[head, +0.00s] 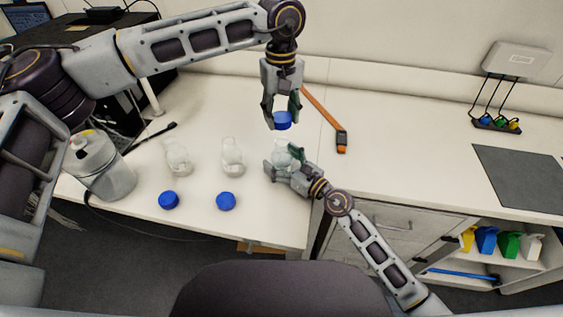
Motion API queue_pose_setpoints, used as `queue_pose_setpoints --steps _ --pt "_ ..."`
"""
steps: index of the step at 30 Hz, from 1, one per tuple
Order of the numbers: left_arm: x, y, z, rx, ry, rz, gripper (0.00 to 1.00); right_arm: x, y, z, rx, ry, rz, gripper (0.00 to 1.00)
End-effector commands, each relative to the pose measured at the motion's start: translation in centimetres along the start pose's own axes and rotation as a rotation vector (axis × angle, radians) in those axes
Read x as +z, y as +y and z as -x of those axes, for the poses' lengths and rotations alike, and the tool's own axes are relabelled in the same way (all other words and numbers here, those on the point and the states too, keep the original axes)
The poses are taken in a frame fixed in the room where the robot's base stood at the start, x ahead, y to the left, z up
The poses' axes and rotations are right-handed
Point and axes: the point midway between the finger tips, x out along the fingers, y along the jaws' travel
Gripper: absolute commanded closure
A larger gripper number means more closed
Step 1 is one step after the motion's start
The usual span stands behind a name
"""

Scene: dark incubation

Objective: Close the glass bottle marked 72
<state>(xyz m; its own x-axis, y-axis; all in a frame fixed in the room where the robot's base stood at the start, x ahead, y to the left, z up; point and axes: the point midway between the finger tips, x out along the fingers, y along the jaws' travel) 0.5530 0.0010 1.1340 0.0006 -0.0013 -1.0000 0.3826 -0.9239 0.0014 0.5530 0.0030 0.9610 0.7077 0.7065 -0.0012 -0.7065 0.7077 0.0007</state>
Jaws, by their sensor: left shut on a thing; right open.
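My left gripper (282,112) points down and is shut on a blue cap (283,122), held above a clear glass bottle (283,156). My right gripper (282,160) is open, with its fingers on either side of that bottle, partly hiding it; I cannot tell whether they touch it. Two more clear glass bottles stand to the left, one in the middle (232,158) and one farther left (178,158). Two blue caps lie on the bench in front of them, one on the left (169,200) and one on the right (226,201). No number is readable on any bottle.
A large grey-white container (104,170) stands at the bench's left end, near a black cable (152,136). An orange tool with a dark end (342,139) lies right of my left gripper. The white bench top (400,135) is mostly clear up to a dark mat (525,178).

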Motion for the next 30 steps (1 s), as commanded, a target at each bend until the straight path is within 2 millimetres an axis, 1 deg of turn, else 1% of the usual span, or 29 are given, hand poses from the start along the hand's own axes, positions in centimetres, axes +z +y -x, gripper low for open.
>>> queue_pose_setpoints --steps 8,24,27,30 --pt "0.00 0.00 0.00 0.000 0.000 0.000 0.66 0.01 0.00 -0.05 0.000 0.000 0.000 0.16" --pt "0.00 0.00 0.00 0.000 0.000 0.000 0.66 0.03 -0.02 -0.03 0.000 -0.001 0.000 0.85" --pt "0.01 0.00 -0.11 0.000 0.000 0.000 0.66 0.03 -0.02 -0.03 0.000 -0.001 0.000 0.85" --pt "0.03 -0.02 -0.67 -0.001 -0.002 0.000 0.66 0.03 -0.03 -0.03 -0.001 -0.001 0.000 0.85"
